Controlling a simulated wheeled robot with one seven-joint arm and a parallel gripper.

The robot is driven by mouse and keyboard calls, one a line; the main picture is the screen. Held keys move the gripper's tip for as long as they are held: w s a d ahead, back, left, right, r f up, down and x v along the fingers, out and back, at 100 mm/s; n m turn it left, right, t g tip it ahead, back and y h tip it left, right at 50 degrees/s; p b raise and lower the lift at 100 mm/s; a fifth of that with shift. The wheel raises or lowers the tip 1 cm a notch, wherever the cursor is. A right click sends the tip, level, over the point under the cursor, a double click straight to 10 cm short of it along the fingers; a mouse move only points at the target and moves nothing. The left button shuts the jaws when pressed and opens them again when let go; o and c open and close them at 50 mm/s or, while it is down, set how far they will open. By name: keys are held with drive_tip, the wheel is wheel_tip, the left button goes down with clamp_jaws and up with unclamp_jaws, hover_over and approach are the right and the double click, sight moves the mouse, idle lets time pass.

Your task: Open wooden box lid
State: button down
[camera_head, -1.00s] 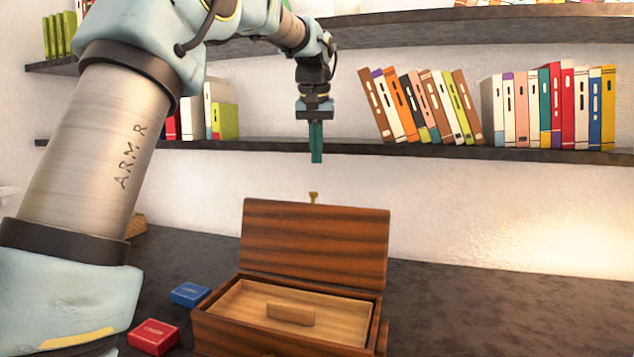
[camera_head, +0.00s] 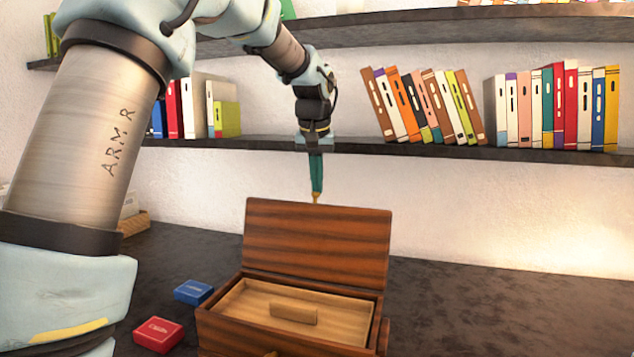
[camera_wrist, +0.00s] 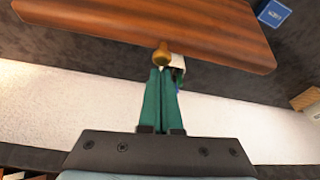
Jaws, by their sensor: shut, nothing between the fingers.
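The wooden box (camera_head: 290,338) stands on the dark table with its striped lid (camera_head: 316,243) raised upright at the back. A small brass knob (camera_wrist: 161,55) sticks out from the lid's top edge. My gripper (camera_head: 316,194) has green fingers, shut and empty, pointing down just above the lid. In the wrist view the fingertips (camera_wrist: 163,72) are right at the knob; I cannot tell whether they touch it. The lid (camera_wrist: 150,28) fills the top of that view.
A blue box (camera_head: 193,292) and a red box (camera_head: 158,334) lie left of the wooden box. A shelf (camera_head: 420,152) with several books (camera_head: 425,105) runs along the wall behind my gripper. The table (camera_head: 500,310) to the right is clear.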

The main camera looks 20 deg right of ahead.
drive_tip(key=s+b, duration=0.1)
drive_tip(key=b, duration=0.1)
drive_tip(key=shift+a+b, duration=0.3)
drive_tip(key=shift+a, duration=0.05)
drive_tip(key=s+a+r+t+h+b, duration=0.1)
drive_tip(key=s+a+t+b, duration=0.1)
drive_tip(key=s+a+b, duration=0.2)
drive_tip(key=shift+s+r+h+b, duration=0.3)
drive_tip(key=shift+s+b, duration=0.1)
drive_tip(key=shift+b, duration=0.4)
